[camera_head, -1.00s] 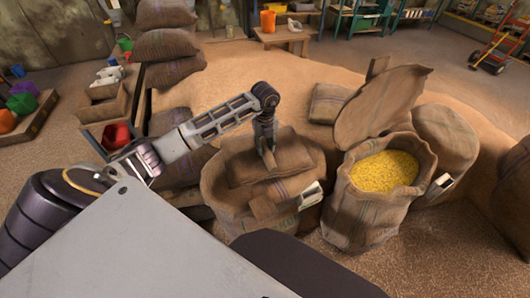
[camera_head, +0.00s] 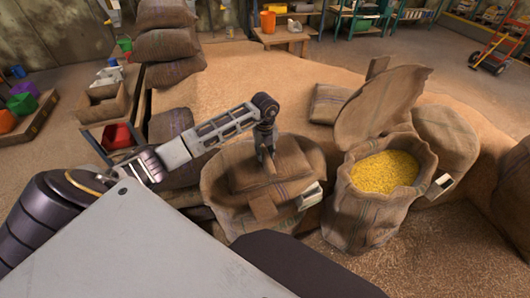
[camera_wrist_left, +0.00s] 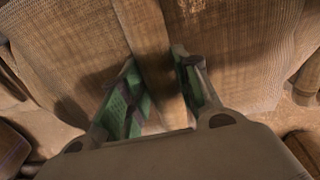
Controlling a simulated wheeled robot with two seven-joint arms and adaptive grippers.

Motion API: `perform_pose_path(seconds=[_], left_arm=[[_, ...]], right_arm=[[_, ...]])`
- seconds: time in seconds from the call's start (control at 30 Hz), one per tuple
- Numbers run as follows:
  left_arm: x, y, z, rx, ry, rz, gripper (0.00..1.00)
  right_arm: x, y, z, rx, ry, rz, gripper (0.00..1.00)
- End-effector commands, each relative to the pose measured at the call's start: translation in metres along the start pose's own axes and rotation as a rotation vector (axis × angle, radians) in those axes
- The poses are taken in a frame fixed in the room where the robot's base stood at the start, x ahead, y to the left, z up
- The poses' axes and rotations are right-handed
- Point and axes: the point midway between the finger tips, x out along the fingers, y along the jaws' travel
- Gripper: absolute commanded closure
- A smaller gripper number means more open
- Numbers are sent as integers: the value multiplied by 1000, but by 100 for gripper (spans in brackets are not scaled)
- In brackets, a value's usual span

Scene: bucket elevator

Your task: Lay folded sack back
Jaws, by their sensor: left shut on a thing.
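The folded brown sack (camera_head: 287,166) lies over the mouth of a large upright burlap sack (camera_head: 232,205) in the head view. My left gripper (camera_head: 269,164) reaches it from above and is shut on a raised fold of it. In the left wrist view, the green-padded fingers (camera_wrist_left: 160,100) stand on either side of a narrow brown strip of the folded sack (camera_wrist_left: 150,45). The fingertips are partly hidden by the cloth. My right gripper is not in view.
An open sack of yellow grain (camera_head: 385,172) stands close on the right, with its flap raised behind. Stacked full sacks (camera_head: 170,45) are at the back left. A hand truck (camera_head: 497,45) stands far right.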

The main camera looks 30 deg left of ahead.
Motion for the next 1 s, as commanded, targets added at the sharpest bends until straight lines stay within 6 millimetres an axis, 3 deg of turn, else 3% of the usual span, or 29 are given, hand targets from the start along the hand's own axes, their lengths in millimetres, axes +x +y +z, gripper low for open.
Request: perform_pose_path(seconds=[0.2,0.23,0.4,0.77,1.0], left_arm=[[1,-1,1,0,-2,-2,100],[2,0,0,0,0,0,66],[2,0,0,0,0,0,47],[1,0,0,0,0,0,47],[-13,0,1,1,-2,-1,47]], right_arm=[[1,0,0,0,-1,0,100],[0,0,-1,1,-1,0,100],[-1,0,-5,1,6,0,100],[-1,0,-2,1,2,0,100],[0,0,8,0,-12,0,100]])
